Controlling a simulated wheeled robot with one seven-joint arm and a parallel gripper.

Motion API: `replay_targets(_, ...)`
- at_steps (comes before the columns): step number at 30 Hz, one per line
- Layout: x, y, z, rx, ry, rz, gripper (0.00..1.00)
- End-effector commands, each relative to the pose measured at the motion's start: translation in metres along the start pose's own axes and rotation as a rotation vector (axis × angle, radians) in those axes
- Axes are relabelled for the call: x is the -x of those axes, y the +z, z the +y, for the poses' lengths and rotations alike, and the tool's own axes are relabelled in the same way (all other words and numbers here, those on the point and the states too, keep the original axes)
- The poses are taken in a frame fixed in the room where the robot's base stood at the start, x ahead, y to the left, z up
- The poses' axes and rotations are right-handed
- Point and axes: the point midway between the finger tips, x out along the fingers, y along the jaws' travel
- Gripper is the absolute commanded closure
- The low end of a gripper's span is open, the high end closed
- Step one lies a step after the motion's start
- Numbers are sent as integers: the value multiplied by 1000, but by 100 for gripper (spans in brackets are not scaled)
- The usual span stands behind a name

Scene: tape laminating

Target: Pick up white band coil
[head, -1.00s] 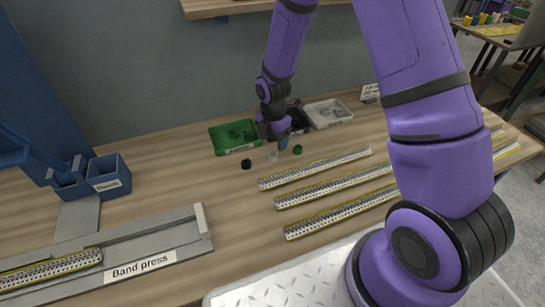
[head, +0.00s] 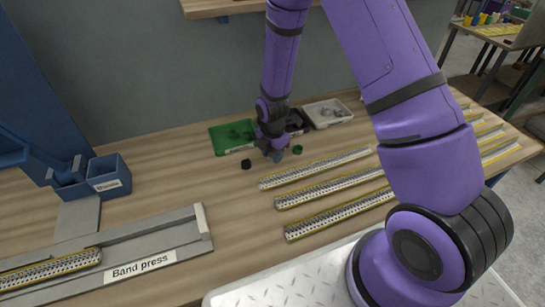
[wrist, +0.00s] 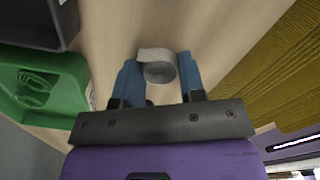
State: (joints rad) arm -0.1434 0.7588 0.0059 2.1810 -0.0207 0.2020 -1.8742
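The white band coil (wrist: 157,65) is a small whitish-grey roll standing on the wooden table in the wrist view. My gripper (wrist: 157,62) is open, with one blue finger on each side of the coil near the fingertips. I cannot tell whether either finger touches it. In the head view my gripper (head: 276,154) is low over the table and hides the white coil.
A black coil (head: 246,164) lies to the left of my gripper and a green coil (head: 297,149) to the right. Behind are a green tray (head: 219,140), a dark tray (head: 297,122) and a white tray (head: 312,115). Toothed strips (head: 315,168) lie in front.

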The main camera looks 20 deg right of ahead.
Motion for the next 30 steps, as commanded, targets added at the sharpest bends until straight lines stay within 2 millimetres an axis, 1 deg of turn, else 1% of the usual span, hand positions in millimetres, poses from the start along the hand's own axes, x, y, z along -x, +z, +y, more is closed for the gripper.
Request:
replay_targets(1, 0, 0, 0, 0, 0, 0, 78)
replay_targets(2, 0, 0, 0, 0, 0, 0, 85)
replay_targets(12, 0, 0, 0, 0, 0, 0, 86)
replay_targets(17, 6, 0, 0, 1, 2, 0, 86)
replay_targets(20, 15, 0, 1, 1, 3, 0, 86)
replay_targets(23, 28, 0, 1, 0, 4, -1, 86)
replay_targets(30, 66, 0, 1, 1, 4, -1, 86)
